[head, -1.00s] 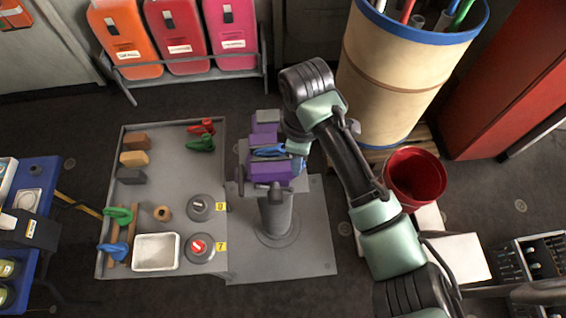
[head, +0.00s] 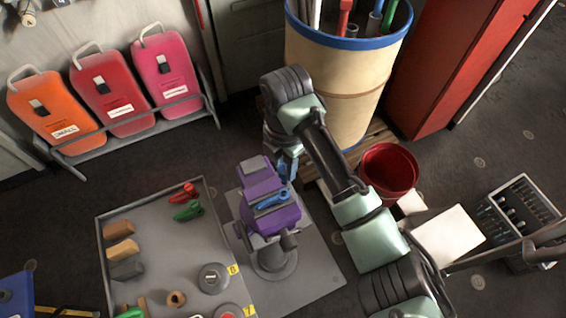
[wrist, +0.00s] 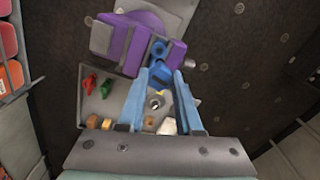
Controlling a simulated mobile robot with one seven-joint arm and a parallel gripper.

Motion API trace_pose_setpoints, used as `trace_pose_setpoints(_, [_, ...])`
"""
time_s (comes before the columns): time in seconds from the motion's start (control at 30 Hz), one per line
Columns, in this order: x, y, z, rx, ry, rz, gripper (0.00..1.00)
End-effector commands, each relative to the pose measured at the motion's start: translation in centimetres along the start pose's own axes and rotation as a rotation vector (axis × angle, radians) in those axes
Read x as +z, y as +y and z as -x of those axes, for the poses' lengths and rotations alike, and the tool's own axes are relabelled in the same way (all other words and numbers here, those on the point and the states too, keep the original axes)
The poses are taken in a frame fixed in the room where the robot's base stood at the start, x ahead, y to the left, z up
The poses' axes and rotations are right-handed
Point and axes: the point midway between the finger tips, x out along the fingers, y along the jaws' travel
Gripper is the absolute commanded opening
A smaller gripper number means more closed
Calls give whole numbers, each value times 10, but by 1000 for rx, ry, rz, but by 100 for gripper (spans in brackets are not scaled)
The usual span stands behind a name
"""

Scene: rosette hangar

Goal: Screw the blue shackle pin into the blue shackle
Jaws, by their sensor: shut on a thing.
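The blue shackle (head: 271,202) is clamped in the purple vise (head: 262,182) on its pedestal. It also shows in the wrist view (wrist: 158,49), just beyond my fingertips. My gripper (head: 287,168) is at the far right side of the vise, partly hidden by my arm in the head view. In the wrist view its two blue fingers (wrist: 162,76) are shut on the blue shackle pin (wrist: 161,71), a small blue piece between the tips. Most of the pin is hidden. I cannot tell whether it touches the shackle.
A grey tray table (head: 160,250) left of the vise holds red (head: 182,192) and green (head: 187,211) shackles, several blocks and round weights. A large drum (head: 340,90) stands behind my arm. A red bucket (head: 389,172) stands to the right. Coloured cans (head: 108,98) stand at the back left.

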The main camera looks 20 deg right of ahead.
Motion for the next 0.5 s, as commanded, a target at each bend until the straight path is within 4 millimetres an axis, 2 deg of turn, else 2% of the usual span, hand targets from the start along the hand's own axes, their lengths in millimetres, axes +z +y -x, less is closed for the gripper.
trace_pose_setpoints(0.5, [0, 0, -44, 1, -1, -1, 0])
